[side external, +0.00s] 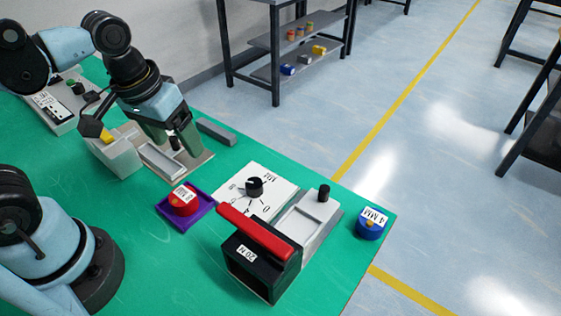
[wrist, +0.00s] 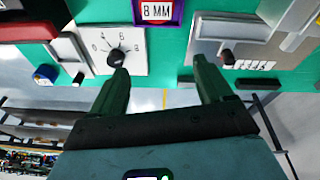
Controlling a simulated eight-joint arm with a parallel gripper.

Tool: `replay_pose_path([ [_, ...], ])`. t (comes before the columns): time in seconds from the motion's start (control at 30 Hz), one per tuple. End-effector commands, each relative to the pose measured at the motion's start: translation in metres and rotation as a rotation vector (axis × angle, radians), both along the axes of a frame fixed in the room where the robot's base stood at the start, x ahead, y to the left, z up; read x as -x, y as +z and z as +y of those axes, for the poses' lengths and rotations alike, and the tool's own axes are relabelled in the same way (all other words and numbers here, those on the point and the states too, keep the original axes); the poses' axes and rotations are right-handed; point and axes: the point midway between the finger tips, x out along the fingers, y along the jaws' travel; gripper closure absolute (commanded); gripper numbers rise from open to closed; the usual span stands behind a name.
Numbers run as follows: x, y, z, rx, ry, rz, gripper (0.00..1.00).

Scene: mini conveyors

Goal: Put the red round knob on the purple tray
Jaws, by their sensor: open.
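The red round knob (side external: 184,203), labelled 8 MM, sits on the purple tray (side external: 174,222) on the green table. The wrist view shows the knob (wrist: 157,11) at the top edge, partly cut off, with the tray's purple rim (wrist: 136,12) around it. My gripper (side external: 174,138) is above the grey-white fixture, up and to the left of the tray in the side view, apart from the knob. In the wrist view its two fingers (wrist: 162,70) are spread with nothing between them.
A white dial plate (side external: 270,189) with a black knob stands right of the tray. A black box with a red bar (side external: 256,232) is in front. A blue round knob (side external: 371,223) sits near the table's right edge. A grey bar (side external: 216,131) lies right of my gripper.

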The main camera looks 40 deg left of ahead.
Motion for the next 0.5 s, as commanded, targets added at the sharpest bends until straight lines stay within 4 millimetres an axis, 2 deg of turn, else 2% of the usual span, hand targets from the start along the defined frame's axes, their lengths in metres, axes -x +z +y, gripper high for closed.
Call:
replay_pose_path([
  [0.2, -0.034, 0.001, 0.017, -0.067, -0.139, -0.311, 0.21],
  [0.33, -0.042, 0.005, 0.022, -0.100, -0.176, -0.392, 0.21],
  [0.5, -0.044, 0.006, 0.022, -0.104, -0.183, -0.403, 0.21],
])
